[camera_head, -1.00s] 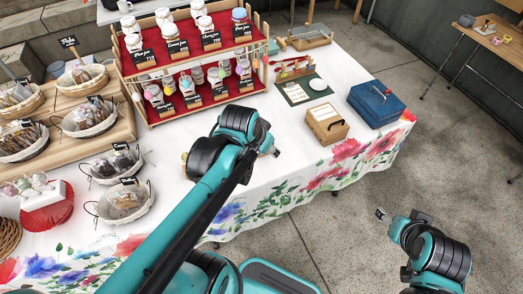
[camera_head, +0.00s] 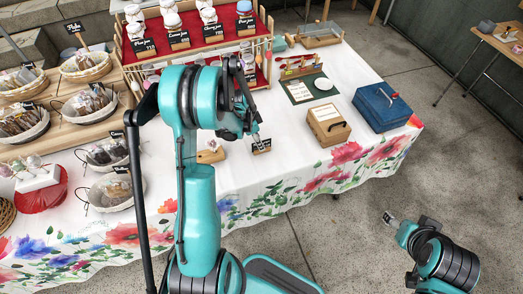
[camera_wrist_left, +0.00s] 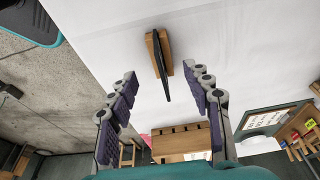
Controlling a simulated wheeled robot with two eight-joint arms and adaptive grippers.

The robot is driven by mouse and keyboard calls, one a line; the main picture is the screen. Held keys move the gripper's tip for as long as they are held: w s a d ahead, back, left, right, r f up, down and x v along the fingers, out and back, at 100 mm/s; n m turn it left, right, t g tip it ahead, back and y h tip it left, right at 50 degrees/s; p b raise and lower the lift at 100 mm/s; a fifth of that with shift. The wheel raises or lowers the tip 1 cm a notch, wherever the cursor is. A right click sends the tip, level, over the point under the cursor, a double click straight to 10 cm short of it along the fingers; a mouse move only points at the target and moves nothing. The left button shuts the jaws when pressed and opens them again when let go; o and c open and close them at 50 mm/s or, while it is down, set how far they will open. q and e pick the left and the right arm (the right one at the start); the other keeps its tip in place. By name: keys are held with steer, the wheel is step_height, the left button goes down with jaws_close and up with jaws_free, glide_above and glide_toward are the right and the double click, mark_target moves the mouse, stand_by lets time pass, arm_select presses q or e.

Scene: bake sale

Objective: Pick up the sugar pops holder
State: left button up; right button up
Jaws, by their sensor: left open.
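A small wooden holder with a black card (camera_head: 262,147) stands on the white tablecloth near the table's front middle. Its lettering is too small to read, so I cannot confirm it is the sugar pops one. In the left wrist view the wooden block with its thin dark card (camera_wrist_left: 158,55) shows from above, just beyond and between the fingertips. My left gripper (camera_head: 253,137) is open and empty over it; in the wrist view its fingers (camera_wrist_left: 163,78) stand apart, not touching it. My right gripper (camera_head: 389,217) hangs off the table at the right; its jaws are too small to judge.
A wooden box (camera_head: 329,126) and a blue box (camera_head: 386,107) stand to the right. A small wooden piece (camera_head: 210,153) lies to the left. A red tiered jar rack (camera_head: 200,48) is behind, with baskets (camera_head: 110,152) at left. Cloth around the holder is mostly clear.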

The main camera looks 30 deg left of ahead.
arm_select(q)
steer(key=b+x, duration=0.1)
steer(key=x, duration=0.2)
steer(key=b+x, duration=0.1)
steer(key=x, duration=0.1)
steer(key=shift+a+f, duration=0.2)
steer(key=shift+f, duration=0.2)
steer(key=shift+r, duration=0.15)
steer(key=shift+c, duration=0.6)
jaws_close()
